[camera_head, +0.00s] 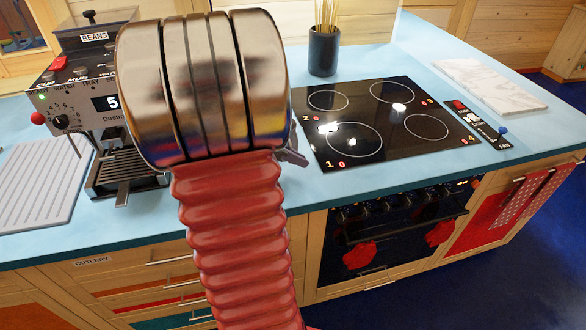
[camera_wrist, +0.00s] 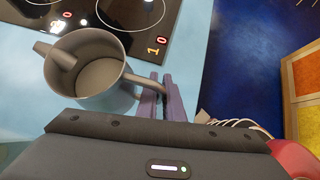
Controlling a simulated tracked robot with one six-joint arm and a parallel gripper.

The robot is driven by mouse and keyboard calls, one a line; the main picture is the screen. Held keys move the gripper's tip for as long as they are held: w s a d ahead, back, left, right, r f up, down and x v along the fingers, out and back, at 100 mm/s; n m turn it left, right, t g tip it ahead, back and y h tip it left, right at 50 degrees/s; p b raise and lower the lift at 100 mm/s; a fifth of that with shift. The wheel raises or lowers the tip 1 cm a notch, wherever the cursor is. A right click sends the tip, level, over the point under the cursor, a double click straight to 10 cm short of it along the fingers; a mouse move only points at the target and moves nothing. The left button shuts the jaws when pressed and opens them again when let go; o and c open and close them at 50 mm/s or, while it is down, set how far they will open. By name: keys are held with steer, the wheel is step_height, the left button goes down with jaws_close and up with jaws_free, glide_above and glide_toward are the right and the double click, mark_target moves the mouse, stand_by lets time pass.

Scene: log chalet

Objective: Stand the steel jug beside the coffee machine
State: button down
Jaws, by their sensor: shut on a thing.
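The steel jug (camera_wrist: 86,88) shows in the wrist view, open end toward the camera, with its spout at the upper left. My gripper (camera_wrist: 163,92) is shut on the jug's handle. The jug is over the blue worktop near the hob's corner; I cannot tell whether it touches the worktop. In the head view my arm hides the jug, and only a bit of my gripper (camera_head: 291,157) shows at the arm's right edge. The coffee machine (camera_head: 76,118) stands at the left of the head view, partly hidden by my arm.
A black hob (camera_head: 378,150) lies right of my arm, with a dark pot of sticks (camera_head: 323,52) behind it. A grey ribbed drainer (camera_head: 36,185) lies at the far left. A marble board (camera_head: 487,84) lies at the right. Blue worktop is clear along the front edge.

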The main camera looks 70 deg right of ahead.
steer(key=shift+f, duration=0.6)
steer(key=shift+f, duration=1.85)
steer(key=c, duration=1.9)
jaws_free()
steer(key=shift+f, duration=0.1)
